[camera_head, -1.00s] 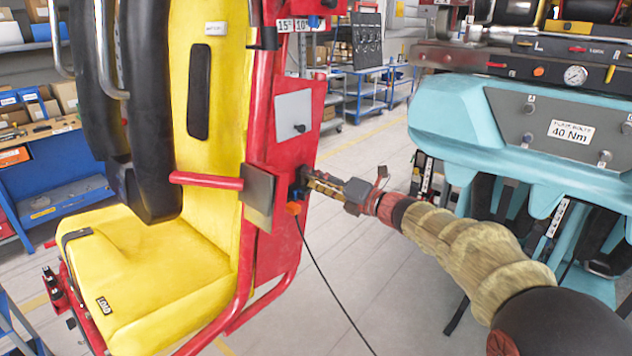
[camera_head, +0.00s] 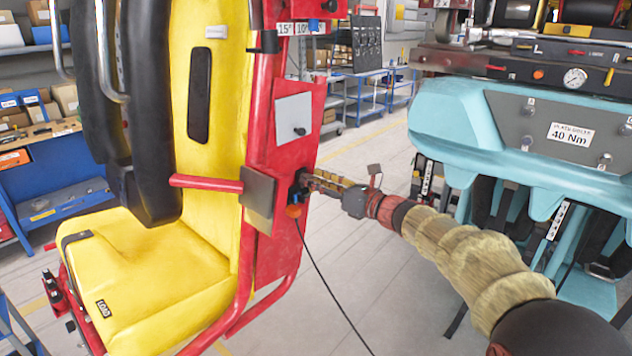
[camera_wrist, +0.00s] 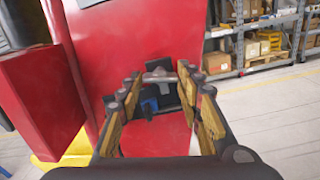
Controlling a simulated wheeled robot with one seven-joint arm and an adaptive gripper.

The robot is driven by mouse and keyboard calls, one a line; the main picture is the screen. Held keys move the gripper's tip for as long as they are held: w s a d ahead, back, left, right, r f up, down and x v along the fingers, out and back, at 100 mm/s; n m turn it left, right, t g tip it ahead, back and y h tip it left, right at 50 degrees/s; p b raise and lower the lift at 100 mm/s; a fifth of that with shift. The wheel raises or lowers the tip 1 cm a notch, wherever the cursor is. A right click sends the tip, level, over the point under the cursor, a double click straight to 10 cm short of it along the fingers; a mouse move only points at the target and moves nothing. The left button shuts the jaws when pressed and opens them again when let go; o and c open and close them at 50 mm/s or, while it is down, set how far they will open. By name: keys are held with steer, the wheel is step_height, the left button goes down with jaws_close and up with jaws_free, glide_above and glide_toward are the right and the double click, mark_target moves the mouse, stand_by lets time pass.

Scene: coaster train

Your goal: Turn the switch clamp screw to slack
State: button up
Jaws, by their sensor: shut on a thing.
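The switch clamp screw (camera_wrist: 158,76) shows in the wrist view as a grey cross-bar handle between my fingertips. My gripper (camera_wrist: 157,82) is shut on it, one finger on each side. Behind it is a dark switch body (camera_wrist: 168,101) with a blue part (camera_wrist: 149,106), on the red side panel of the seat frame. In the head view my gripper (camera_head: 311,182) reaches the dark fitting (camera_head: 300,182) on the red frame from the right. The screw itself is too small and covered to make out there.
A yellow seat (camera_head: 150,275) in a red frame (camera_head: 285,140) stands left. An orange knob (camera_head: 293,211) and a hanging black cable (camera_head: 325,285) are just below my gripper. A teal unit (camera_head: 455,120) stands right. Open floor lies between them.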

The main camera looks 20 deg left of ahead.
steer(key=shift+f, duration=0.25)
steer(key=o, duration=0.7)
steer(key=shift+c, duration=0.2)
steer(key=o, duration=0.5)
steer(key=shift+r, duration=0.15)
steer(key=v, duration=1.2)
